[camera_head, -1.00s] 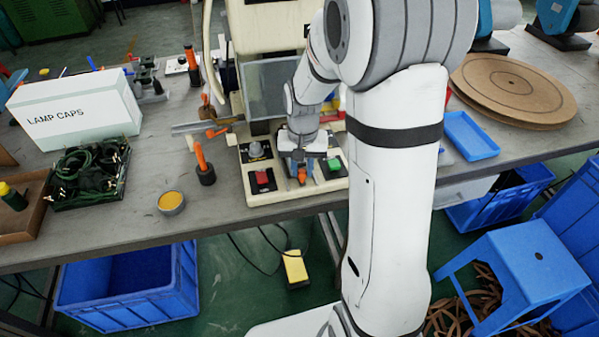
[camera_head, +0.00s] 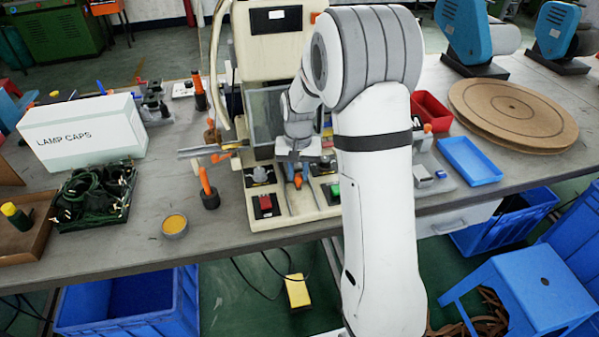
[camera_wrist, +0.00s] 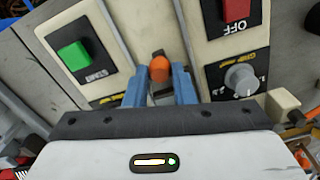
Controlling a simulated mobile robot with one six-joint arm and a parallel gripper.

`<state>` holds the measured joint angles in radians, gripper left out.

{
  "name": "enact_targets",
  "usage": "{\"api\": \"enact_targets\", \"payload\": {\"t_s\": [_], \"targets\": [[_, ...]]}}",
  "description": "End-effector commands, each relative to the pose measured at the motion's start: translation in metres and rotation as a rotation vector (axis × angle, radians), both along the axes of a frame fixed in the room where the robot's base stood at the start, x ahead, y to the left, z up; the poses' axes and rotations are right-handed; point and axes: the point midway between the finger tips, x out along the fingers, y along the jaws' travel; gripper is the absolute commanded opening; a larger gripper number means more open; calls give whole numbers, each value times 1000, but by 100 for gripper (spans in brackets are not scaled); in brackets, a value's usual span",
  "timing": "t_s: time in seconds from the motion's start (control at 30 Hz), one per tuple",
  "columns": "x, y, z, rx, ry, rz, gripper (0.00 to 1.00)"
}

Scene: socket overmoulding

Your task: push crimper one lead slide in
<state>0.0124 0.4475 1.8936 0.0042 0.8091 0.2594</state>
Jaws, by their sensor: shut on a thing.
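The crimper (camera_head: 279,100) is a cream machine on the bench with a clear guard, a red button and a green button on its front. An orange knob (camera_wrist: 159,69), at the front end of its slide, sits between the two blue fingers of my gripper (camera_wrist: 160,88) in the wrist view. My gripper is shut on this knob. In the head view the orange knob (camera_head: 298,181) shows just below my gripper (camera_head: 297,166), between the two button panels. The rest of the slide is hidden under my gripper. I cannot make out any lead.
The red button (camera_head: 265,202) and green button (camera_wrist: 74,56) flank my gripper closely. An orange-handled tool (camera_head: 208,188) stands left of the crimper. A tray of dark green leads (camera_head: 63,226), a LAMP CAPS box (camera_head: 84,134) and a yellow tin (camera_head: 174,225) are further left.

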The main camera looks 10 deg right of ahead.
Motion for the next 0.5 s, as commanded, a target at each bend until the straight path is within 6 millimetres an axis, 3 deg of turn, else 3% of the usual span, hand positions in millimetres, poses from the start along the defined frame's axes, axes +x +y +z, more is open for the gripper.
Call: {"api": "enact_targets", "payload": {"t_s": [0.03, 0.07, 0.1, 0.33, 0.5], "targets": [[6, 0, 4, -1, -19, 2, 0], [6, 0, 4, -3, -20, 3, 24], [6, 1, 4, -2, -19, 4, 27], [4, 2, 2, -3, -14, 7, 45], [3, 3, 2, -3, -12, 8, 45]]}}
